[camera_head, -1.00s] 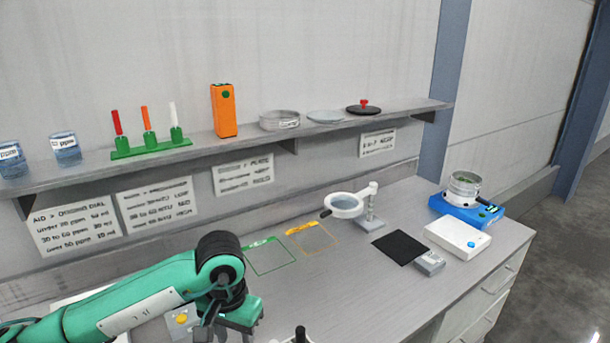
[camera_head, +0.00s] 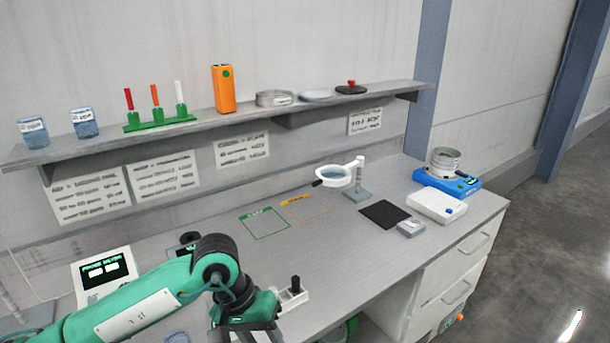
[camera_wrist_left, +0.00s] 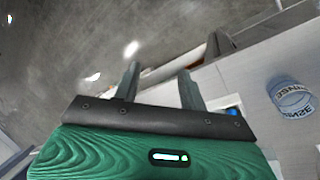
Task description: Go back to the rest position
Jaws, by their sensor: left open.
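My left arm comes in from the left in the head view, and its green and black gripper (camera_head: 250,322) hangs over the front part of the bench. In the left wrist view the two fingers of my left gripper (camera_wrist_left: 160,85) stand apart with nothing between them. Beyond them are the grey floor (camera_wrist_left: 80,40) and the bench edge. My right gripper is not in view.
The bench (camera_head: 330,235) holds a magnifier (camera_head: 340,175), a black mat (camera_head: 384,214), a white scale (camera_head: 436,207) and a blue device with sieves (camera_head: 446,180). A meter (camera_head: 103,270) stands at left. A shelf (camera_head: 220,122) runs along the wall. A labelled cup (camera_wrist_left: 292,100) shows in the wrist view.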

